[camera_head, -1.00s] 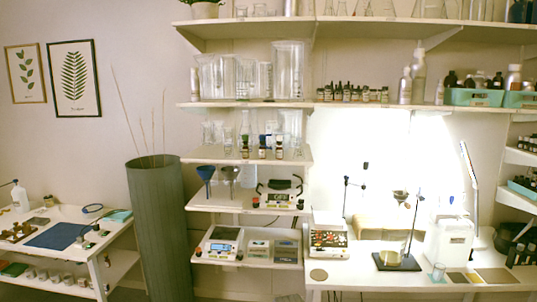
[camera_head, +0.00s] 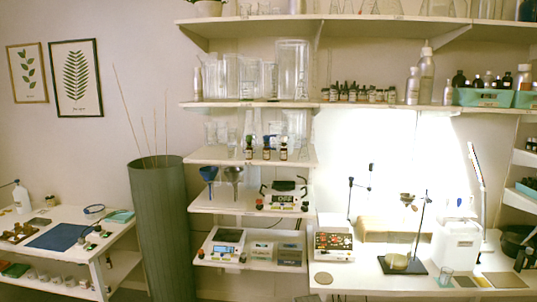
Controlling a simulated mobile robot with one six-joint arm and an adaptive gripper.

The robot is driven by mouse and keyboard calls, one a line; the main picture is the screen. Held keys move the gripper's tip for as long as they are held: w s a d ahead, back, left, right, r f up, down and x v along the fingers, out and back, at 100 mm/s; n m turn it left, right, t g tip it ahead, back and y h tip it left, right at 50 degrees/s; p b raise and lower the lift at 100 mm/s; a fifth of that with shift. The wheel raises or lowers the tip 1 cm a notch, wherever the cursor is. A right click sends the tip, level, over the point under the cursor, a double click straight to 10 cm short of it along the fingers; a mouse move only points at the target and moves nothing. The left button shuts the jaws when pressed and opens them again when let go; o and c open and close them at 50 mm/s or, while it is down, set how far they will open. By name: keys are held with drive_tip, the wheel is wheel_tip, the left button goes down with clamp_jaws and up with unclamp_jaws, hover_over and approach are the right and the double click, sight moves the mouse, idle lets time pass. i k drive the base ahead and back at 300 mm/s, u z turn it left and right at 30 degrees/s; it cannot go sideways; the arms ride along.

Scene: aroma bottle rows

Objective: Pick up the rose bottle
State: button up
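Several small bottles stand on the shelves, but their labels are too small to read, so I cannot tell which is the rose bottle. Three small bottles stand in a row near the front of the middle shelf: a left bottle with a green cap (camera_head: 249,152), a middle bottle (camera_head: 267,152) and a right bottle with a dark blue cap (camera_head: 284,153). A longer row of small dark-capped bottles (camera_head: 352,95) stands on the shelf above. More dark bottles stand in a teal tray (camera_head: 483,97) at the upper right. My gripper is not in view.
Below the three bottles are funnels (camera_head: 209,175) and scales (camera_head: 283,196). Tall glass beakers (camera_head: 292,70) stand above them. A workbench (camera_head: 340,275) at right holds a stand and a white container (camera_head: 457,245). A tall dark green cylinder (camera_head: 160,230) and a side table (camera_head: 110,235) are at left.

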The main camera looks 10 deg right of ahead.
sight(284, 150)
drive_tip(key=i, duration=0.95)
drive_tip(key=u, duration=0.05)
